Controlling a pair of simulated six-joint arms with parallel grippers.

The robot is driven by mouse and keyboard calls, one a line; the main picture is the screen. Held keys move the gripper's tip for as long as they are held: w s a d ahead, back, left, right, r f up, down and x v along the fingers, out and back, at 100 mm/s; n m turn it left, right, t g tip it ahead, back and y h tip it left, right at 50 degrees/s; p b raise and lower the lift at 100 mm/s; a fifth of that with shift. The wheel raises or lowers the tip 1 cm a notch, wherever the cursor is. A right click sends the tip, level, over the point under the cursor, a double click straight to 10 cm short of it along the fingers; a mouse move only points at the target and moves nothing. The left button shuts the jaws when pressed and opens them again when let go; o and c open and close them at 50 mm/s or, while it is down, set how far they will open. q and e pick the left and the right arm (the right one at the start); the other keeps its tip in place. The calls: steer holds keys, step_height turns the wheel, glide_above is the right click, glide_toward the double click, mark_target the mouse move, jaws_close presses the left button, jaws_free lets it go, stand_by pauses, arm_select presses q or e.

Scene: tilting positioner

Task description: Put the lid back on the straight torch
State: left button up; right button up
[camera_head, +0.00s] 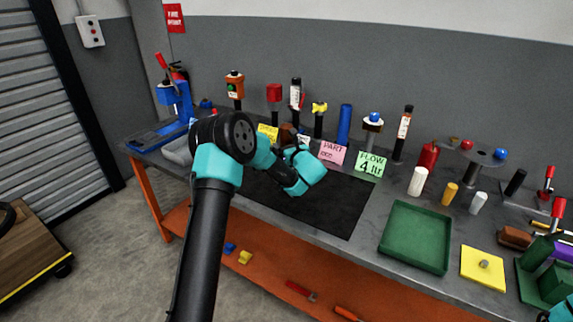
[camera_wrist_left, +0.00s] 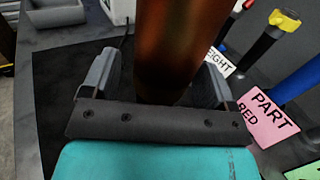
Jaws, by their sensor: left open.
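A brown-orange cylinder (camera_wrist_left: 180,45) stands between the two fingers of my left gripper (camera_wrist_left: 158,78) in the left wrist view. The fingers are apart, with a gap on the cylinder's left side; contact on its right is unclear. In the head view the left gripper (camera_head: 292,147) is at the back of the black mat, and a bit of the brown object (camera_head: 286,133) shows behind it. I cannot tell which object is the straight torch or its lid. My right gripper is not in view; only a teal piece of my right arm shows at the bottom right corner.
A pink card (camera_head: 332,152) and a green card (camera_head: 371,164) stand right of the gripper. A blue cylinder (camera_head: 344,125) and several upright tools line the back. A green tray (camera_head: 416,236) is empty, beside a yellow plate (camera_head: 483,267). The black mat (camera_head: 322,207) is clear at front.

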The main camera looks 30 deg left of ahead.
arm_select(q)
steer(key=shift+c, duration=0.2)
jaws_close()
stand_by(0.7)
